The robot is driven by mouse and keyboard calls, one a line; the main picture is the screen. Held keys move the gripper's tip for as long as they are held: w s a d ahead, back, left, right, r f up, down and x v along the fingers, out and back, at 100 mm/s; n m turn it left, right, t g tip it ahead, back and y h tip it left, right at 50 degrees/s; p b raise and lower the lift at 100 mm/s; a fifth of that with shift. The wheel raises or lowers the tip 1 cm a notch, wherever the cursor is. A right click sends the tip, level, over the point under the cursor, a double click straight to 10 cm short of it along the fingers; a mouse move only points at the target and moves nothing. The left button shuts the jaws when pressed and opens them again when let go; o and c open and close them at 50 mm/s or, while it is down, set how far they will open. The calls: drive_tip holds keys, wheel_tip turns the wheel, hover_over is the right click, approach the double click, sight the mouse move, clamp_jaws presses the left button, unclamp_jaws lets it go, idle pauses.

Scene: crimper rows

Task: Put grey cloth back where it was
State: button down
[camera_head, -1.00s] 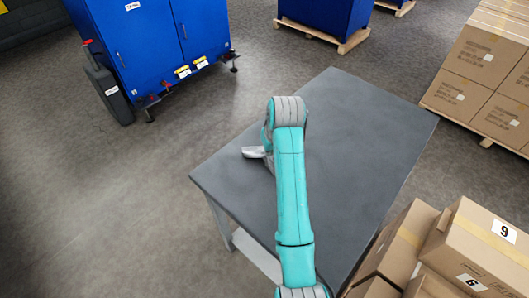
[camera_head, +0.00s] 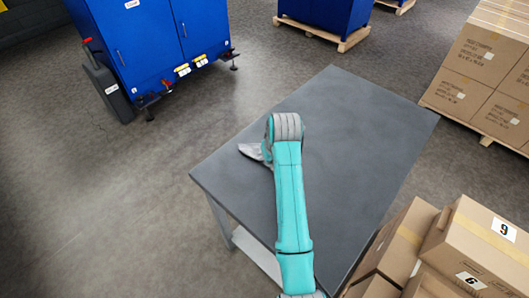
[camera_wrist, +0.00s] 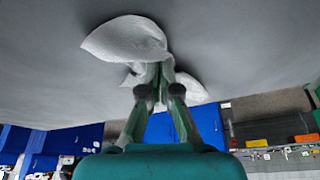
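The grey cloth (camera_head: 251,151) shows as a pale, crumpled piece beside the end of my arm, over the left part of the dark grey table (camera_head: 350,130). In the wrist view the cloth (camera_wrist: 125,40) bulges out on both sides of my gripper (camera_wrist: 155,72). The two fingers are close together at their tips, with the cloth pinched between them. In the head view my arm hides the gripper and part of the cloth. I cannot tell whether the cloth touches the tabletop.
The rest of the tabletop is bare. Cardboard boxes (camera_head: 480,240) marked 9 and 6 stand at the lower right, close to the table. More boxes (camera_head: 480,60) are stacked on a pallet at the right. A blue cabinet (camera_head: 150,40) stands at the upper left, with open floor between.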

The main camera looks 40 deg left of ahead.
wheel_tip(320, 180, up, 9)
idle(0.4)
